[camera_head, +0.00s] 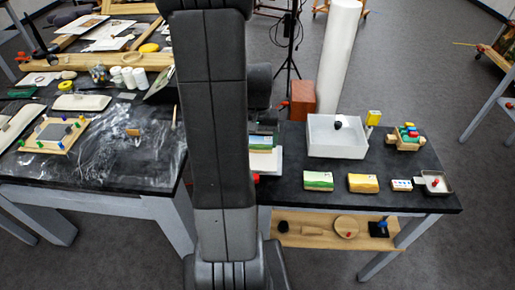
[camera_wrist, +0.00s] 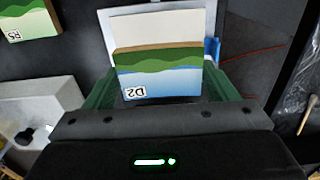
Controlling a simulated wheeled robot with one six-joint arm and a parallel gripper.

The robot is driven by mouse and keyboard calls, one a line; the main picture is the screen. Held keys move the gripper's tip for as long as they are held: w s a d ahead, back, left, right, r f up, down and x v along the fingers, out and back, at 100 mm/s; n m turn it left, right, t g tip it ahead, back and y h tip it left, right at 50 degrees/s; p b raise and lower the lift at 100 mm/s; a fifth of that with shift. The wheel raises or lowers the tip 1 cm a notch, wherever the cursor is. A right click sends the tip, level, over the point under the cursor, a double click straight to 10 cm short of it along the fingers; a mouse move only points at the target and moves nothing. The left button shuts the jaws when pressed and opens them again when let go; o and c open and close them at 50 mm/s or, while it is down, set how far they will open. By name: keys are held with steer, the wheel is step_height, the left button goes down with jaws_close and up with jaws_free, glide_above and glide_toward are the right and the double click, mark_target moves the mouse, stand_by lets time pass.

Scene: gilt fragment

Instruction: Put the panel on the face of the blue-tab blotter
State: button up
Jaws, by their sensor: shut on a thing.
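My gripper (camera_wrist: 160,90) is shut on a painted panel (camera_wrist: 158,64) with green hills, a blue lower part, a brown edge and the label D2. The panel covers part of the blotter. I cannot tell whether they touch.
Two similar panels (camera_head: 318,180) (camera_head: 362,183) lie on the dark table to the right. A small red thing (camera_head: 256,178) shows next to my arm.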

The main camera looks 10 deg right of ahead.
mark_target(258, 157)
steer(key=shift+f, duration=2.4)
steer(key=shift+f, duration=0.25)
steer(key=o, duration=0.9)
steer(key=shift+r, duration=0.1)
steer(key=shift+o, duration=0.2)
steer(key=shift+r, duration=0.1)
step_height(258, 157, up, 12)
steer(key=shift+r, duration=0.1)
